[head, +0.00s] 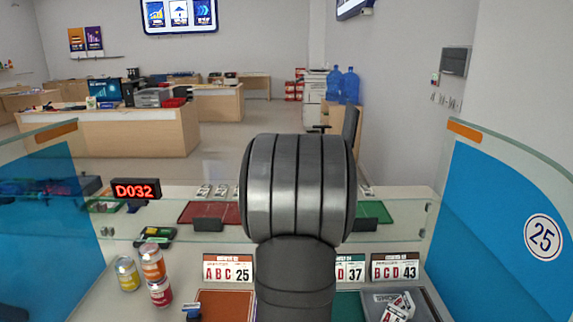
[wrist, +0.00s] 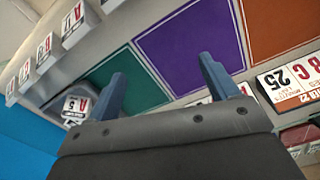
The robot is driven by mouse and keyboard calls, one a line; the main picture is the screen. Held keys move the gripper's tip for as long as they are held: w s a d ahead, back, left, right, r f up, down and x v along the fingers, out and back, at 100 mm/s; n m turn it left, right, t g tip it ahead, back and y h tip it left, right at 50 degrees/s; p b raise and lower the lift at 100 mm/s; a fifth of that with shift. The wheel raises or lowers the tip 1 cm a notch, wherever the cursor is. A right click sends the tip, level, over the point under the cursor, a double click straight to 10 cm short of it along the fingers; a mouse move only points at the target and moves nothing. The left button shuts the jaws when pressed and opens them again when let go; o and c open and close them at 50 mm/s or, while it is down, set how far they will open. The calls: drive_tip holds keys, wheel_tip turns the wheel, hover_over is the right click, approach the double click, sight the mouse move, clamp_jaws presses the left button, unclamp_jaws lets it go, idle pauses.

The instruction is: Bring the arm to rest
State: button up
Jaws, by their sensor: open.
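My gripper (wrist: 163,80) shows in the wrist view as two blue fingers standing well apart. It is open, with nothing between the fingertips. It hangs over the counter mats, with a purple mat (wrist: 190,48) beyond the fingers and a teal mat (wrist: 143,92) near the left finger. In the head view my arm fills the middle and hides the gripper and much of the counter behind it.
An orange mat (head: 222,304) lies left of my arm. A grey tray (head: 371,300) with white tags (head: 400,306) is on the right. Number cards (head: 228,268) stand behind the mats. Several cans (head: 152,262) stand on the left. Glass panels (head: 520,215) flank the counter.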

drive_tip(key=s+a+n, duration=0.1)
drive_tip(key=s+a, duration=0.2)
drive_tip(key=a, duration=0.6)
drive_tip(key=shift+s+a+f+n, duration=0.15)
drive_tip(key=shift+s+a+n, duration=0.15)
drive_tip(key=shift+n, duration=0.1)
